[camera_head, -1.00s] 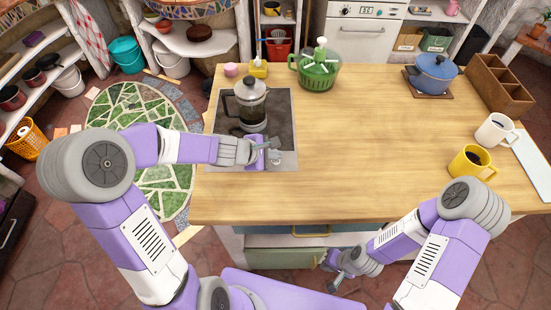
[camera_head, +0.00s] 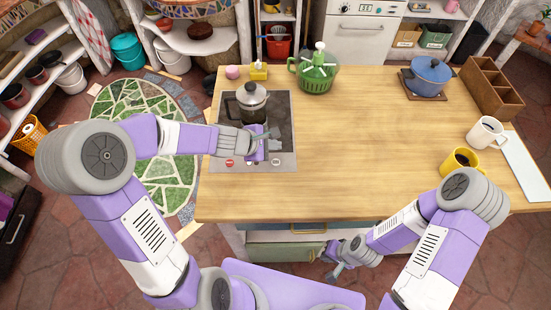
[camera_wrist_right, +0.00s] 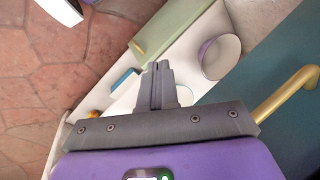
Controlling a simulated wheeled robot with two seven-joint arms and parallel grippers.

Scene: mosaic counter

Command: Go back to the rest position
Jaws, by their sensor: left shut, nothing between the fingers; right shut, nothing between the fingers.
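My left gripper (camera_head: 266,141) is shut and empty over the front part of the dark cooktop (camera_head: 284,112), just in front of a French press (camera_head: 252,104) with dark contents. Whether it touches the press cannot be told. My right gripper (camera_head: 338,270) hangs low in front of the counter's drawers. In the right wrist view my right gripper (camera_wrist_right: 157,85) shows its fingers together with nothing between them.
The wooden counter (camera_head: 370,150) is clear in the middle. A yellow mug (camera_head: 461,162) and a white mug (camera_head: 486,132) stand at its right. A green salad spinner (camera_head: 316,76) and blue pot (camera_head: 430,76) stand at the back. A green drawer (camera_head: 285,249) is near my right gripper.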

